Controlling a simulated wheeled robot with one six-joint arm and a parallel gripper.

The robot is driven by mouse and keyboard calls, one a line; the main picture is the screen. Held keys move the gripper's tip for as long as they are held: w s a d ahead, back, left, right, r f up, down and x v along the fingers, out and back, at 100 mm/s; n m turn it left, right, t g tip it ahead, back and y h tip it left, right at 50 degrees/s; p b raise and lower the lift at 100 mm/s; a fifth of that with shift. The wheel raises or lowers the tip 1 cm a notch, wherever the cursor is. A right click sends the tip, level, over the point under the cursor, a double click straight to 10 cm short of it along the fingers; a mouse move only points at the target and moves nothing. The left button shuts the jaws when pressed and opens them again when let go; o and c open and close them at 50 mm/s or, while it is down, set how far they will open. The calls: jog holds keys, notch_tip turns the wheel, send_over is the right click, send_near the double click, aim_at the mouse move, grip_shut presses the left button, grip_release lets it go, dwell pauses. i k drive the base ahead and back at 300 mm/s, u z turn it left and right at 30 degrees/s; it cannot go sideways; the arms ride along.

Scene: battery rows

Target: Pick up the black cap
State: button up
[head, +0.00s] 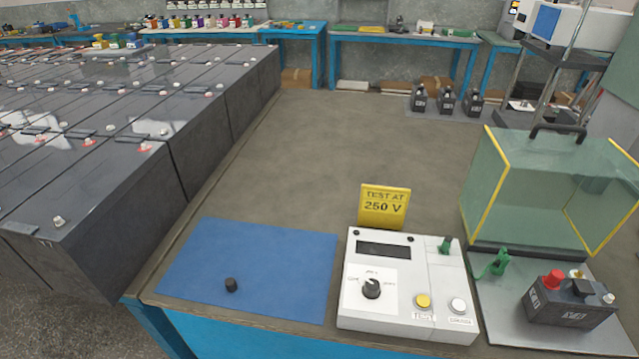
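A small black cap (231,285) stands on the blue mat (262,252) near the front edge of the table. It sits in the lower middle part of the mat, with bare mat around it. My gripper does not show in the head view.
Right of the mat stands a white tester (388,320) with a knob, buttons and a yellow sign (384,206) behind it. Further right are a small black battery (568,312) and a clear guard box (530,190). Large dark batteries (95,200) fill the left. The tabletop (310,150) behind is clear.

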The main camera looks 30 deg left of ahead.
aim_at(230, 285)
jog(key=u, duration=1.85)
jog(key=k, duration=0.6)
jog(key=z, duration=0.25)
jog(key=i, duration=0.65)
jog(key=u, duration=0.75)
jog(key=i, duration=0.45)
jog(key=u, duration=0.5)
